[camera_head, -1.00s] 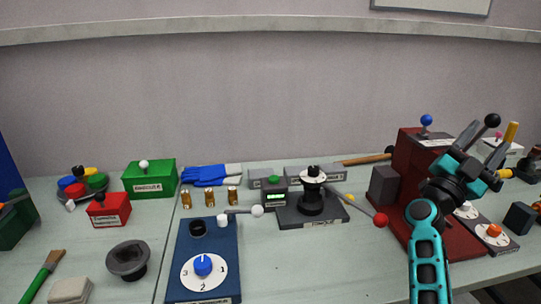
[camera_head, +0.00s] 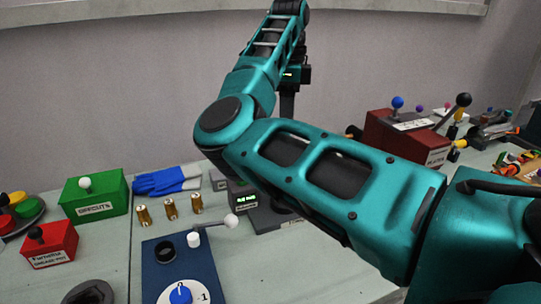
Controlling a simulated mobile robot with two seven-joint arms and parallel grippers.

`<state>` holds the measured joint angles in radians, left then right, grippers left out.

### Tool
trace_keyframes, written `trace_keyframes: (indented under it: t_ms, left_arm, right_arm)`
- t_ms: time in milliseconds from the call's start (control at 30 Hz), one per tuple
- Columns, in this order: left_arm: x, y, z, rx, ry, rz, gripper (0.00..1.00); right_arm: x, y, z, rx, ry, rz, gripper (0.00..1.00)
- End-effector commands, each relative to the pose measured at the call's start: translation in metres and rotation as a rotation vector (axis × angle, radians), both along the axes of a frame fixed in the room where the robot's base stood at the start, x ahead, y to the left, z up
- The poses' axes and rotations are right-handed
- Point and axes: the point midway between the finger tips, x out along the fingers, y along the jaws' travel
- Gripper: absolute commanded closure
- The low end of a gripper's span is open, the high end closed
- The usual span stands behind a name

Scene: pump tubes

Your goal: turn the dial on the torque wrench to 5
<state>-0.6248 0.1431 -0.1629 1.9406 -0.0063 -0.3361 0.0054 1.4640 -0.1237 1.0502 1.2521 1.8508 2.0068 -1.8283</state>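I cannot make out a thing that is clearly the torque wrench. A blue base plate (camera_head: 207,262) at the bottom left-centre carries a white numbered dial (camera_head: 203,298) with a blue knob (camera_head: 180,294). The frame's bottom edge cuts the dial off; a 1 shows at its right. A grey lever with a white ball (camera_head: 231,221) reaches right from this plate. My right arm crosses the view from the lower right, bends at left-centre and rises to the top. Its wrist hangs behind the upper arm part; the gripper fingers are hidden. My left gripper is not in view.
A green box (camera_head: 95,197), a red box (camera_head: 49,246) and several brass pieces (camera_head: 169,208) stand on the left. Blue gloves (camera_head: 165,180) lie behind. My arm hides most of the centre device (camera_head: 266,215). A dark red machine (camera_head: 402,138) stands at right.

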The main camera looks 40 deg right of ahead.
Motion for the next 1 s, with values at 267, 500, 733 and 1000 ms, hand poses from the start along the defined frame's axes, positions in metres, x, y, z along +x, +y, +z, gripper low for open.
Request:
trace_keyframes:
  t_ms: [267,500,733,1000]
  left_arm:
    - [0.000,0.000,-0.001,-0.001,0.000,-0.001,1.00]
    - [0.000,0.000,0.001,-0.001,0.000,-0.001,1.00]
    - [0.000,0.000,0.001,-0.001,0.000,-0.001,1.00]
    - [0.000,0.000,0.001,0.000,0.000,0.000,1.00]
  right_arm:
    - [-0.001,0.001,-0.034,0.006,0.006,0.003,0.42]
    - [-0.001,0.000,-0.077,0.003,0.006,0.001,0.42]
    - [-0.001,0.000,-0.112,0.004,0.004,0.002,0.42]
    - [0.000,0.001,-0.128,0.004,0.001,0.002,0.42]
